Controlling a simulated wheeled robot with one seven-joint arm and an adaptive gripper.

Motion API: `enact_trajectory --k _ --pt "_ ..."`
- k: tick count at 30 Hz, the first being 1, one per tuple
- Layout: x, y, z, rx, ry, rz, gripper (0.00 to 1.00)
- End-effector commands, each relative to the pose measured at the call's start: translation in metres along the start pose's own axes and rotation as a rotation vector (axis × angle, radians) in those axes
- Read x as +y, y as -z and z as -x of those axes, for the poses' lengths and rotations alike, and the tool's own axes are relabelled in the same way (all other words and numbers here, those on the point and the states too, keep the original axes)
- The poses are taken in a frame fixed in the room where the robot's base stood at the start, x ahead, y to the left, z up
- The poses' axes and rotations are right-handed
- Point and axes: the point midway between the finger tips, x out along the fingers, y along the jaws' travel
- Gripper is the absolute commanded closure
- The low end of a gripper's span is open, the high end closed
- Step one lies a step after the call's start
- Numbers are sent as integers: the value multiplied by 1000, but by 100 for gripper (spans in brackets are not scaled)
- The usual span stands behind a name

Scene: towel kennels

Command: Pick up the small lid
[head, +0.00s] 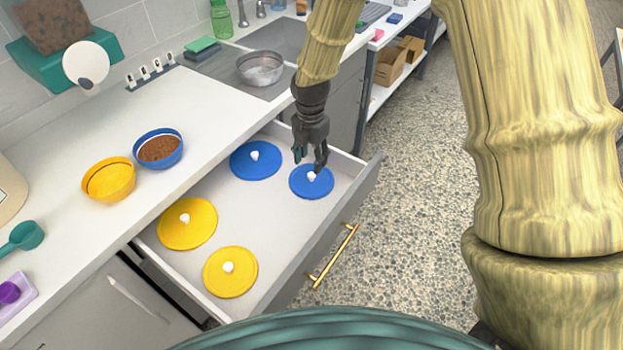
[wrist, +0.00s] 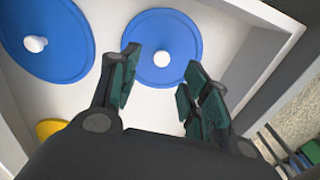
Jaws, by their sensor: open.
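The open drawer (head: 345,185) holds two blue lids and two yellow lids, each with a white knob. The blue lid nearer the drawer front (head: 322,191) looks smaller than the other blue lid (head: 243,168). The yellow lids are a larger-looking one (head: 173,232) and a smaller-looking one (head: 226,286). My gripper (head: 309,160) is open and empty, just above the smaller blue lid. In the wrist view, that blue lid (wrist: 180,32) and its knob show ahead between my open fingers (wrist: 160,75). The larger blue lid (wrist: 60,60) is left of them.
A yellow bowl (head: 108,181) and a blue bowl with brown kibble (head: 158,149) stand on the white counter. The drawer's walls surround the lids closely. A gold handle (head: 333,256) is on its front. A metal bowl (head: 261,68) sits by the sink. Speckled floor lies right of the drawer.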

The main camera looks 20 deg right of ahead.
Motion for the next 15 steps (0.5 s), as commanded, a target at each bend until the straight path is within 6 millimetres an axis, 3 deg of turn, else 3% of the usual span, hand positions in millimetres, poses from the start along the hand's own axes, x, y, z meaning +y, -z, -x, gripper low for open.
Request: enact_trajectory --k 15 --pt "-4 -1 -37 0 2 -4 54"
